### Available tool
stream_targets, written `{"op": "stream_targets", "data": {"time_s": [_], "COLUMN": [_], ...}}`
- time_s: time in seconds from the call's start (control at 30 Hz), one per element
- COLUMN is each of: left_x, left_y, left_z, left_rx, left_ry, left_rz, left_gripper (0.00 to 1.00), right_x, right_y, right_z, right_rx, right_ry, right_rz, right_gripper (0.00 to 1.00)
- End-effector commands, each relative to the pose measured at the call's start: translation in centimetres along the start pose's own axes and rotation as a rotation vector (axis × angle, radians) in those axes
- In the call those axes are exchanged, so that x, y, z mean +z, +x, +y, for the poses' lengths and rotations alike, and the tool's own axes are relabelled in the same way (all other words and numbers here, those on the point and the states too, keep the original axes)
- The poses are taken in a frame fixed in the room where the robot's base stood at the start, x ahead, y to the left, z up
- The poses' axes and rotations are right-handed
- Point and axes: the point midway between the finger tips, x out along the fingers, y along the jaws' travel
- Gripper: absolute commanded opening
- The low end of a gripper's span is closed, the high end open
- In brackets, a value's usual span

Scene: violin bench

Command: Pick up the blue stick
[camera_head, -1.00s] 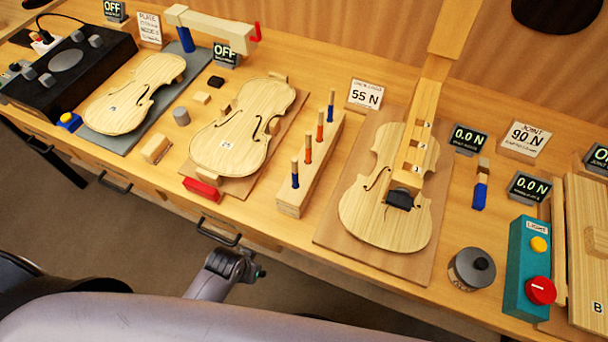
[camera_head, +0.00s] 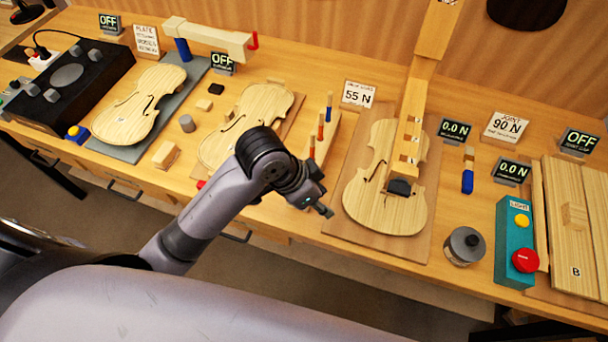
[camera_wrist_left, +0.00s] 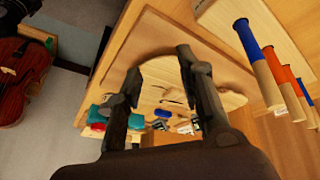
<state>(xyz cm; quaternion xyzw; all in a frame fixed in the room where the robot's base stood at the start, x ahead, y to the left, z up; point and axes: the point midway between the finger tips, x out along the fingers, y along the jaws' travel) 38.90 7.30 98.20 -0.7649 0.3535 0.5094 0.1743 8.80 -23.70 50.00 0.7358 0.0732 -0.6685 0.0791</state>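A wooden rack (camera_head: 328,140) holds several upright sticks with blue or orange parts. A blue stick (camera_head: 329,107) stands at its far end; orange ones are nearer. The near end of the rack is hidden behind my left arm. In the left wrist view a blue stick (camera_wrist_left: 246,39) with a bare wood part stands nearest on the rack (camera_wrist_left: 225,25), to the right of my fingers. My right gripper is not in view.
A violin body (camera_head: 385,210) on a board lies right of the gripper; another (camera_head: 250,110) lies left, partly behind my arm. A small blue piece with a wooden top (camera_head: 467,180) stands farther right. A grey round jar (camera_head: 464,246) and a teal button box (camera_head: 513,230) are near the right edge.

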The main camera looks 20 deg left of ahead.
Motion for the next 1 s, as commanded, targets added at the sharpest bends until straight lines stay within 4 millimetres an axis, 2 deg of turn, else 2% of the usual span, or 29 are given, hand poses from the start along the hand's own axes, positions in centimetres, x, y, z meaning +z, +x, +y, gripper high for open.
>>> {"op": "stream_targets", "data": {"time_s": [0.03, 0.1, 0.3, 0.5, 0.7, 0.87, 1.0], "left_x": [-1.5, -2.9, -5.4, -6.8, -7.2, -7.0, -6.1], "left_y": [-0.7, -1.5, -4.8, -9.5, -13.5, -14.4, -12.6], "left_z": [-0.5, -0.7, -2.4, -5.3, -7.4, -8.0, -8.1], "left_rx": [0.006, 0.024, 0.045, 0.033, 0.025, 0.028, 0.032], "left_ry": [0.067, 0.151, 0.359, 0.492, 0.54, 0.547, 0.546], "left_rz": [-0.011, -0.04, -0.163, -0.315, -0.421, -0.453, -0.456], "left_gripper": [0.35, 0.35, 0.35, 0.35, 0.35, 0.35, 0.35], "right_x": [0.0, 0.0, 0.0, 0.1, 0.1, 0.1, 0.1], "right_y": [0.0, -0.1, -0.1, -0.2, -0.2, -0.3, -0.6], "right_z": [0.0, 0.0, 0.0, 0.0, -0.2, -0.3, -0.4], "right_rx": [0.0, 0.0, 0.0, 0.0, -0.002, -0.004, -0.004], "right_ry": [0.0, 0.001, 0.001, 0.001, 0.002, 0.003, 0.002], "right_rz": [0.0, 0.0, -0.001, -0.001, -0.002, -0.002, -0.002], "right_gripper": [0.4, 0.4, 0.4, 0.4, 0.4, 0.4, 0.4]}}
